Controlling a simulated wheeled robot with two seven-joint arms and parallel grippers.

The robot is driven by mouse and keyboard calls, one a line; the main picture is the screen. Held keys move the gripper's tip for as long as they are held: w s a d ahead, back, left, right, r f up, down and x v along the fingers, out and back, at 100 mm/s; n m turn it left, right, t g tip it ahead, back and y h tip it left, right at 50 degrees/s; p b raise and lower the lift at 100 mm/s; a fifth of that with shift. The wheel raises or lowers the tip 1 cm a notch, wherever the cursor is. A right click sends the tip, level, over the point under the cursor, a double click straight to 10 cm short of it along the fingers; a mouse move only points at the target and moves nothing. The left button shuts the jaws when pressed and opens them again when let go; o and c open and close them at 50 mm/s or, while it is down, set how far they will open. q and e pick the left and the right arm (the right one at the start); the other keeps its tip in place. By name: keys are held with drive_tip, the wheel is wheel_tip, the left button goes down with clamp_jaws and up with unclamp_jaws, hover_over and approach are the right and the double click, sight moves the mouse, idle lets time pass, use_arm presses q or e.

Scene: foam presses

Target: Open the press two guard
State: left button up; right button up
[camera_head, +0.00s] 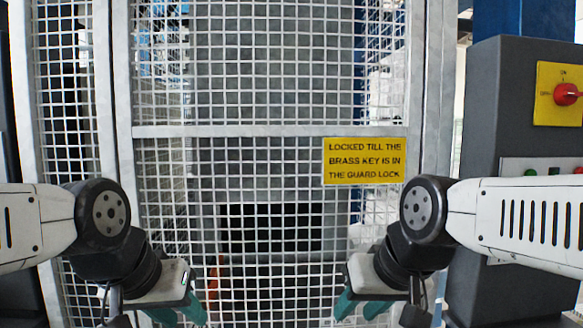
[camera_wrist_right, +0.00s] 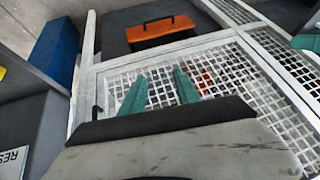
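The guard is a pale grey framed mesh door (camera_head: 270,131) filling the middle of the head view, and it looks closed. A yellow sign (camera_head: 364,161) on its right side reads "LOCKED TILL THE BRASS KEY IS IN THE GUARD LOCK". No brass key or lock can be made out. My left gripper (camera_head: 178,314) is low before the guard's left part, green fingers apart, empty. My right gripper (camera_head: 360,308) is low before its right part. In the right wrist view its green fingers (camera_wrist_right: 160,92) are apart with nothing between them, the mesh beyond.
In the right wrist view, an orange object with a black handle (camera_wrist_right: 160,30) and a small black handle-like part (camera_wrist_right: 97,110) show near the frame.

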drive_tip(key=w+d+r+m+g+h, duration=0.15)
drive_tip(key=w+d+r, duration=0.35)
drive_tip(key=w+d, duration=0.65)
drive_tip(key=w+d+r+m+h, duration=0.15)
drive_tip(key=w+d+r, duration=0.35)
drive_tip(key=w+d, duration=0.6)
drive_tip(key=s+x, duration=0.1)
drive_tip(key=x, duration=0.6)
drive_tip(key=shift+d+f, duration=0.25)
drive_tip(key=shift+d, duration=0.05)
clamp_jaws()
